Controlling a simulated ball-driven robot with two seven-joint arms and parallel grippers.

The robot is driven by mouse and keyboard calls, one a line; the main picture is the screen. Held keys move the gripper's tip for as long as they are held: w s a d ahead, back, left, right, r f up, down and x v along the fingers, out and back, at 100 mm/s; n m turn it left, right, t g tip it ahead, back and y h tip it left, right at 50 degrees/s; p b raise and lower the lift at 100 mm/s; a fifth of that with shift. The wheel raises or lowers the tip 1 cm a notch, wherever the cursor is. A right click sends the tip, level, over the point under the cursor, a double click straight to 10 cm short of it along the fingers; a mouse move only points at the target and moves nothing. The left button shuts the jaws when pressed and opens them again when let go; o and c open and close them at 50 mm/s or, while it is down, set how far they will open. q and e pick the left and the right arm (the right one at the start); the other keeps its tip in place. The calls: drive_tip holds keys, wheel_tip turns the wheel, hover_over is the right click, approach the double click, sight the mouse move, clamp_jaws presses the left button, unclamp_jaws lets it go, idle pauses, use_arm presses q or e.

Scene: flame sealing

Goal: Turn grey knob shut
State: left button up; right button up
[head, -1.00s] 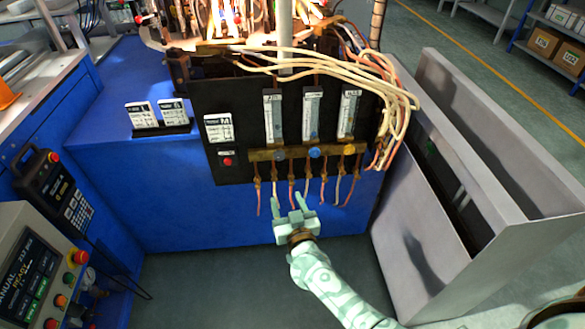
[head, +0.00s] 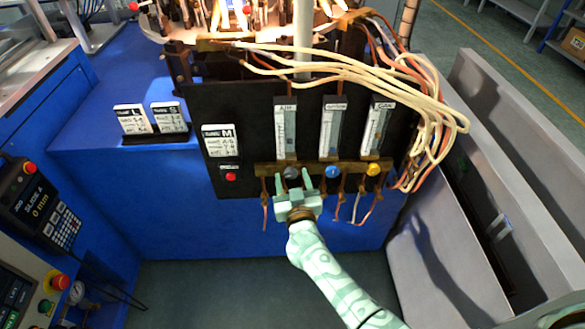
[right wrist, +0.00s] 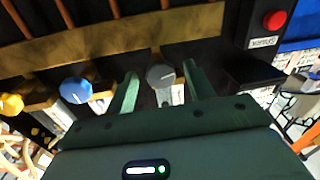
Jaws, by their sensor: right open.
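The grey knob (head: 291,173) is the leftmost of three knobs on the brass bar, under the flowmeter labelled AIR. In the right wrist view the grey knob (right wrist: 160,75) shows between the two fingers. My right gripper (head: 293,183) is open, with one finger on each side of the grey knob; I cannot tell whether either finger touches it. It also shows in the right wrist view (right wrist: 160,85). The blue knob (head: 332,171) sits just right of the right finger, and the yellow knob (head: 373,169) is farther right. My left gripper is not in view.
The brass bar (head: 350,168) runs along the bottom of the black panel (head: 250,120). A red button (head: 231,177) sits to the left. Thin tubes hang below the bar, and pale cables (head: 440,100) bunch at right. A grey metal bin (head: 420,250) stands at right.

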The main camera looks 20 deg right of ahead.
drive_tip(key=shift+w, duration=0.3)
drive_tip(key=shift+r, duration=0.1)
drive_tip(key=c, duration=1)
drive_tip(key=shift+m, duration=0.3)
